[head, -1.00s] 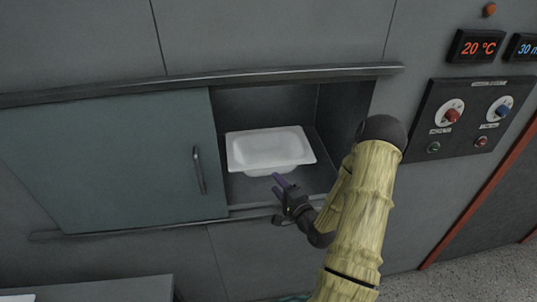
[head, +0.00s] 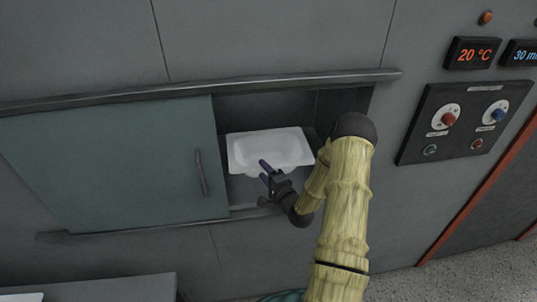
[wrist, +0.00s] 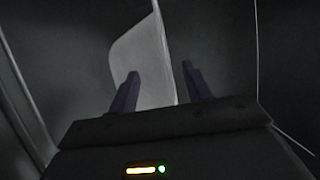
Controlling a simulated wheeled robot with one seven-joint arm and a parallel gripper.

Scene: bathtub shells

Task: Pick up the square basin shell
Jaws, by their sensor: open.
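The square basin shell (head: 270,146) is white with a wide flat rim. It sits inside the open right part of the wall compartment. My gripper (head: 265,173) is at the front of the basin and overlaps its lower front edge in the head view. In the wrist view the basin (wrist: 145,60) shows as a pale panel ahead, between and beyond the two dark purple fingers (wrist: 160,88). The fingers are apart with nothing held between them. Whether they touch the basin cannot be told.
A grey-green sliding door (head: 120,165) with a vertical handle (head: 200,172) covers the left part of the compartment. A metal rail (head: 200,90) runs above the opening. A control panel (head: 466,118) with knobs is on the wall to the right. A grey block (head: 90,288) stands at lower left.

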